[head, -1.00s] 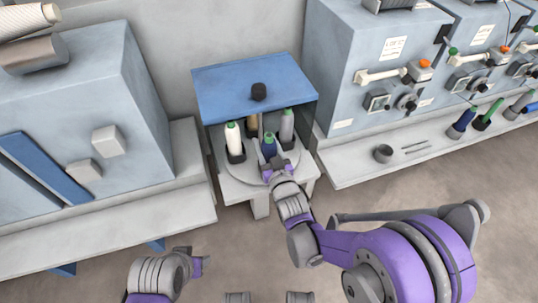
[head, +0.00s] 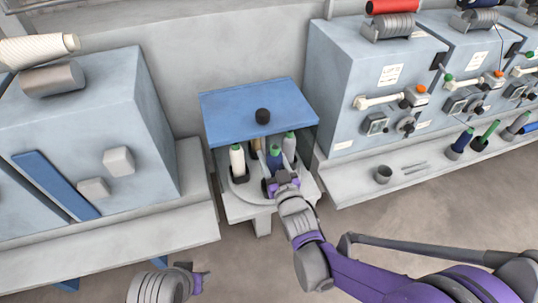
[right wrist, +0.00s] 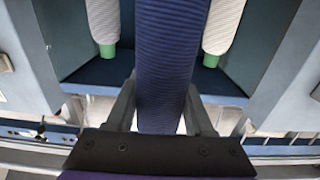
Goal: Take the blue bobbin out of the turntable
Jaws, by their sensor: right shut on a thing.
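The blue bobbin (head: 275,161) with a green tip stands upright at the front of the grey turntable (head: 243,200), under the blue-topped cabinet. My right gripper (head: 281,183) is shut on it from the front; in the right wrist view the blue bobbin (right wrist: 165,60) fills the space between the two fingers (right wrist: 160,112). The gripper hides its lower end, so I cannot tell how far it is clear of its holder. My left gripper (head: 196,279) is low at the left, away from the turntable; its fingers are too small to judge.
A white bobbin (head: 237,161) stands left of the blue one, a grey bobbin (head: 289,147) behind right and a tan one (head: 256,147) behind. The blue cabinet top (head: 258,109) overhangs them. Machines flank both sides; the floor in front is open.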

